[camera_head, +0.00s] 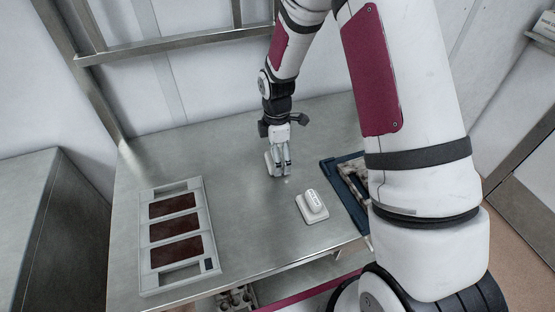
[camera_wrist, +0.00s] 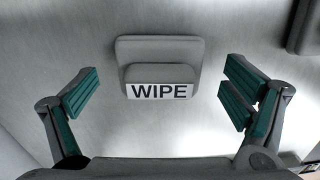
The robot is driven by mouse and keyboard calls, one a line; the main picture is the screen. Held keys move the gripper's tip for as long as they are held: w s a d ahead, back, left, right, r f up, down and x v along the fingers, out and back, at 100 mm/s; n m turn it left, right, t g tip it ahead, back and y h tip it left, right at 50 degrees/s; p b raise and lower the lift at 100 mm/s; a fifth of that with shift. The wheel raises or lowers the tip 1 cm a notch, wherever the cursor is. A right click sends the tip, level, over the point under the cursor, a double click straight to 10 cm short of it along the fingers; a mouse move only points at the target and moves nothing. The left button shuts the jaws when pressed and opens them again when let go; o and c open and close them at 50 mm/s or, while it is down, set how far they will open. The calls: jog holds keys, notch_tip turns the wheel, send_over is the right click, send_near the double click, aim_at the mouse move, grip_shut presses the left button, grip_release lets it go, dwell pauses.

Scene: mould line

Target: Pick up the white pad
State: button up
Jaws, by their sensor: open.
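A pale pad with a raised grip and a label reading WIPE (camera_wrist: 160,52) lies on the metal table, centred between my fingers in the wrist view. My gripper (camera_wrist: 160,98) is open, with its green finger pads apart on either side of the pad and not touching it. In the head view my gripper (camera_head: 283,172) points down over the table.
A pale frame with three dark red panels (camera_head: 205,222) lies at the left of the table (camera_head: 240,235). A dark blue tray (camera_head: 343,187) is at the right, partly hidden by my arm. A grey object edge (camera_wrist: 306,28) shows at the wrist view's upper right.

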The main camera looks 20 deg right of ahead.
jog(key=shift+f, duration=0.5)
jog(key=c, duration=1.3)
jog(key=shift+o, duration=0.2)
jog(key=shift+r, duration=0.1)
